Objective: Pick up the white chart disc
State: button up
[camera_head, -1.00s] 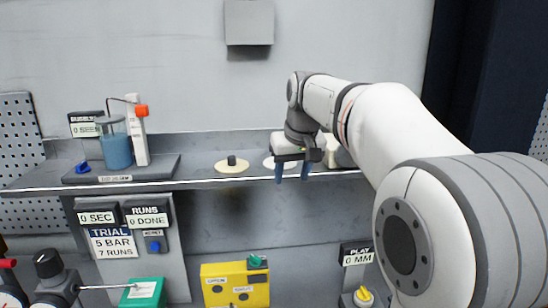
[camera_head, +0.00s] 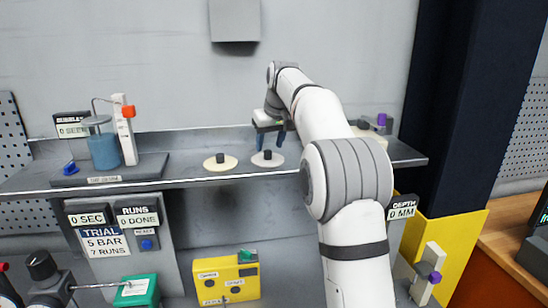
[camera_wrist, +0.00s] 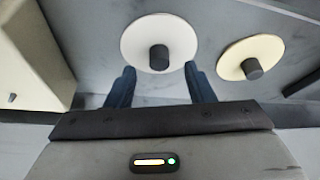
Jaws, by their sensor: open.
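The white chart disc (camera_head: 276,160), a flat round plate with a dark knob (camera_head: 267,154) at its centre, lies on the grey shelf. In the wrist view the white disc (camera_wrist: 135,45) lies just beyond and between my fingertips. My gripper (camera_head: 272,146) has two blue fingers and hangs over the disc in the head view. In the wrist view my gripper (camera_wrist: 159,72) is open and empty, its fingers apart on either side of the knob's line. I cannot tell the exact height above the disc.
A cream disc (camera_head: 210,164) with a similar dark knob lies beside the white one, left in the head view. A blue beaker (camera_head: 104,152) stands on a base farther left. The shelf edge (camera_head: 180,182) runs in front. A pale block (camera_head: 370,136) stands to the right.

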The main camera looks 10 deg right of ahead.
aim_at(268, 151)
jog(key=x, duration=0.3)
jog(key=shift+w+f+p, duration=0.15)
jog(key=shift+f+p, duration=0.05)
jog(key=shift+p, duration=0.1)
grip_shut()
